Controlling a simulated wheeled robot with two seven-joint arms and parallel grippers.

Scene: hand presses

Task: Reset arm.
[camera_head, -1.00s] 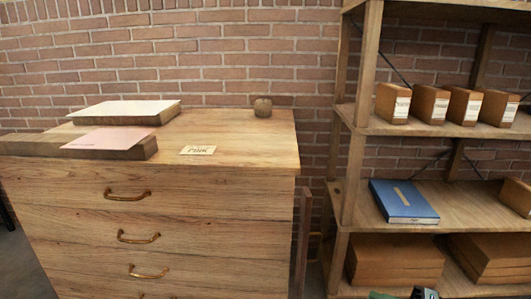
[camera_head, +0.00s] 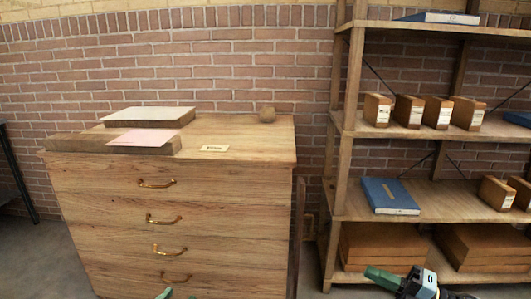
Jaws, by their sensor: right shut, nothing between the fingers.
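My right gripper (camera_head: 384,278) shows at the bottom edge, right of centre, in the head view. Its green fingers point left and are shut with nothing between them. It appears in front of the lower part of the wooden shelf (camera_head: 343,150). At the bottom edge, left of centre, only a small green tip of my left gripper (camera_head: 165,294) shows, in front of the drawer chest (camera_head: 225,225). The rest of the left gripper is out of the picture, so its jaws cannot be judged.
The shelf holds several brown boxes (camera_head: 408,109), a blue book (camera_head: 389,195) and large low boxes (camera_head: 383,241). Grey floor (camera_head: 45,245) is clear at left.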

